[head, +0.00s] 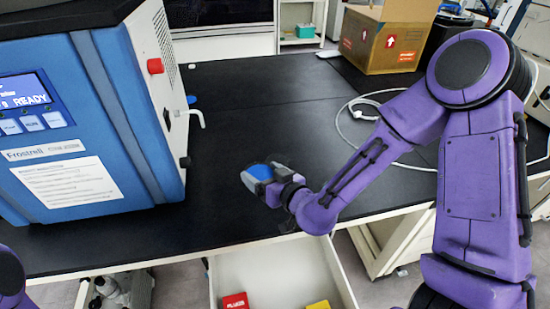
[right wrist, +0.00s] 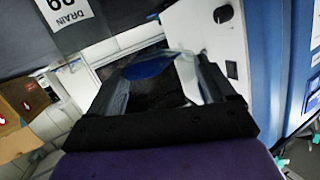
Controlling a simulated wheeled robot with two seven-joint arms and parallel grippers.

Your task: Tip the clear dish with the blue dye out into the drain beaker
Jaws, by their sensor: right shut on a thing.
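The clear dish with blue dye (head: 256,178) is at the fingertips of my right gripper (head: 275,180), above the black bench. In the head view it looks tilted, with a blue patch and a pale grey part. In the right wrist view the blue dye (right wrist: 150,68) shows between the fingers of the right gripper (right wrist: 165,80), which is shut on the dish. No drain beaker is clear in the head view. My left gripper is out of view.
The blue freeze dryer (head: 85,130) stands at the left, with a pale drain spout (head: 195,115) on its side. A cardboard box (head: 385,38) and white cable (head: 345,125) are at the back right. An open drawer (head: 275,275) holds red and yellow items. The bench middle is clear.

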